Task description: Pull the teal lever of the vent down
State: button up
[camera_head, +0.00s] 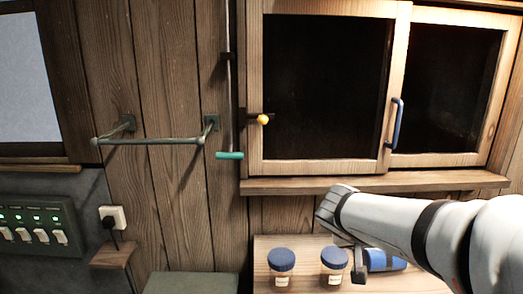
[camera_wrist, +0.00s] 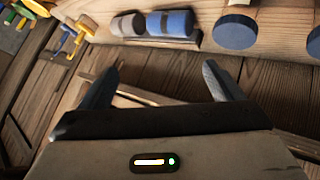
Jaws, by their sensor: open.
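The teal lever (camera_head: 230,155) sticks out level at the foot of a thin dark vertical rod (camera_head: 229,100) on the plank wall, just left of the window frame. The vent itself cannot be made out. In the head view my arm reaches in from the right, its end in front of the shelf, to the right of the lever and lower in the picture. In the wrist view my gripper (camera_wrist: 160,88) is open, with its two fingers apart and nothing between them. The lever does not show in the wrist view.
A towel rail (camera_head: 150,141) stands out left of the lever. A window (camera_head: 328,85) with a yellow knob (camera_head: 263,119) and its sill (camera_head: 375,183) lie right. Below are blue-lidded jars (camera_head: 281,262) and a blue roll (camera_head: 384,260), also in the wrist view (camera_wrist: 170,23).

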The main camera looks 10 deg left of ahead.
jog(key=shift+o, duration=1.3)
jog(key=w+a+r+t, duration=0.4)
jog(key=w+a, duration=0.4)
jog(key=a, duration=0.2)
jog(key=shift+a+r+n+y, duration=0.25)
jog(key=shift+a+n+y, duration=0.05)
jog(key=shift+a+n, duration=0.1)
jog(key=n+t+y, duration=0.3)
jog(key=t+y, duration=0.3)
jog(key=y, duration=0.1)
send_near(227, 154)
jog(key=w, duration=0.4)
jog(key=shift+y, duration=0.3)
jog(key=w+p, duration=0.2)
jog(key=w, duration=0.1)
jog(key=w+a+p, duration=0.1)
jog(key=w+p, duration=0.1)
jog(key=w, duration=0.1)
jog(key=shift+w+a, duration=0.15)
jog(key=shift+w+f, duration=0.1)
jog(key=shift+w, duration=0.45)
jog(key=shift+a+f, duration=0.1)
jog(key=shift+f, duration=0.05)
jog(key=c, duration=1.6)
